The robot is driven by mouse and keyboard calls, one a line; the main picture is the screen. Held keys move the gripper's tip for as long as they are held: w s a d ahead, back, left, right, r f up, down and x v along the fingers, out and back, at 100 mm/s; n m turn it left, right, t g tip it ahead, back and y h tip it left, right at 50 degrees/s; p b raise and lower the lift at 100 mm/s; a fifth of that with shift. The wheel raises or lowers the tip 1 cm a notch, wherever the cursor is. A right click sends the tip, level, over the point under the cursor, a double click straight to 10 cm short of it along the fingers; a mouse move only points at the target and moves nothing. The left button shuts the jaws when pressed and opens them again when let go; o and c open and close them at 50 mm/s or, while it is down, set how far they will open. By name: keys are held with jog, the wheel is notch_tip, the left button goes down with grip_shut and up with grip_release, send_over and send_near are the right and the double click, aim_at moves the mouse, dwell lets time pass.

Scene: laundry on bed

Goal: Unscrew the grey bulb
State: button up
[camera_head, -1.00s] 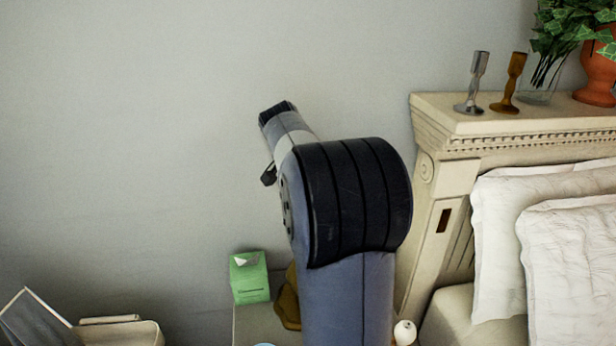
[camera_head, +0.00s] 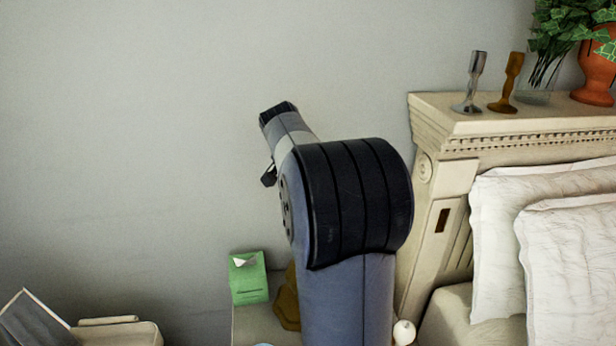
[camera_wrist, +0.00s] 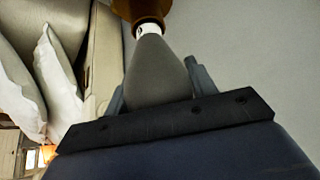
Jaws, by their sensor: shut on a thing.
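The grey bulb (camera_wrist: 156,72) shows in the wrist view, its wide end between the fingers of my gripper (camera_wrist: 155,88). The gripper is shut on it, with one finger on each side. The bulb's narrow end meets a white socket (camera_wrist: 148,29) under a brown lamp part (camera_wrist: 142,8). I cannot tell how far the bulb sits in the socket. In the head view my arm hides the bulb, the gripper and most of the lamp; part of a brown lamp base (camera_head: 287,300) shows beside the arm.
A green tissue box (camera_head: 248,278) stands on the nightstand (camera_head: 262,325) left of my arm. A small white object (camera_head: 403,332) is just right of it. The bed's headboard (camera_head: 440,215) and pillows (camera_head: 560,255) are at the right. The wall (camera_head: 140,130) is bare.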

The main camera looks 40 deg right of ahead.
jog(key=shift+w+a+n+t+y, duration=0.1)
jog(key=shift+n+t+y, duration=0.4)
jog(key=shift+n, duration=0.7)
